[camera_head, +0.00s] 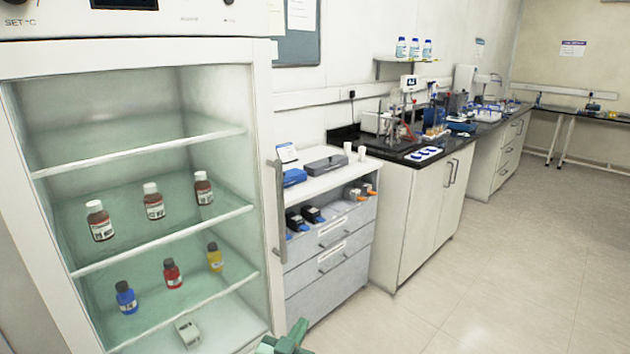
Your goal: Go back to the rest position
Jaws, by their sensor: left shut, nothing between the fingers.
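My left gripper (287,339) shows as a green shape at the bottom edge of the head view, left of the middle. It is shut and holds nothing. Most of it and its arm are cut off by the frame. It appears in front of the lower right corner of the white cabinet (262,150). My right gripper is not in view.
The cabinet's shelves hold three brown bottles (153,201), and blue, red (172,274) and yellow bottles below. A grey drawer unit (328,272) and a black-topped lab bench (410,153) stand to the right. The floor (480,270) at right is clear.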

